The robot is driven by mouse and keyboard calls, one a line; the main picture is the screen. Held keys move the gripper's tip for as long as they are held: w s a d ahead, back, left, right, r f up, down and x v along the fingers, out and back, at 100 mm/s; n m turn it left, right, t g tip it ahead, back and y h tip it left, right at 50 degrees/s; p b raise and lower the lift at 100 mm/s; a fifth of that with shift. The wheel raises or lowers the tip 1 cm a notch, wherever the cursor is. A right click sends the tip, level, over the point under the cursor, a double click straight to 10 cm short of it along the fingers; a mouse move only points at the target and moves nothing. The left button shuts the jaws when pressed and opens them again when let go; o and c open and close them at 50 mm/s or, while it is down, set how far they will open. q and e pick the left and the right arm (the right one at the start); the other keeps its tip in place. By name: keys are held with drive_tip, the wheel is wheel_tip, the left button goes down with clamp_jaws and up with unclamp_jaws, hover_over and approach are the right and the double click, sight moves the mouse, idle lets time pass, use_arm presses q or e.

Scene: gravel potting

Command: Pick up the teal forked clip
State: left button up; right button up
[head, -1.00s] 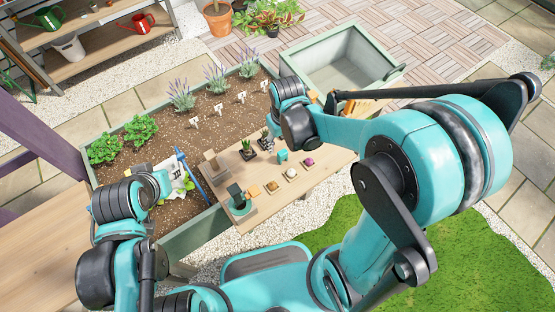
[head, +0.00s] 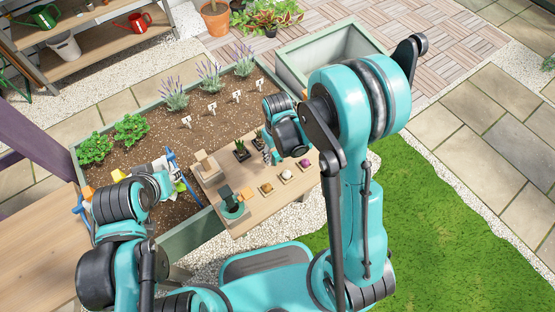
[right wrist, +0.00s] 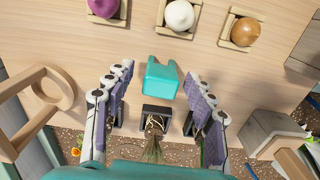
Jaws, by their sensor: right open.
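The teal forked clip (right wrist: 161,82) lies on the wooden board in the right wrist view, just above a small black potted plant (right wrist: 154,120). My right gripper (right wrist: 160,78) is open, with one finger on each side of the clip and gaps between. It is empty. In the head view my right gripper (head: 273,156) hangs over the board and hides the clip. My left arm's end (head: 158,186) is at the left over the planter; its fingers cannot be made out.
The wooden board (head: 240,178) lies across the soil planter (head: 140,162). Purple (right wrist: 104,6), white (right wrist: 179,14) and brown (right wrist: 243,31) balls sit in square wooden holders beyond the clip. A wooden frame (right wrist: 30,120) stands left and a grey-topped block (right wrist: 268,130) right.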

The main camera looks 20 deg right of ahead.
drive_tip(key=shift+r, duration=0.1)
drive_tip(key=c, duration=1.1)
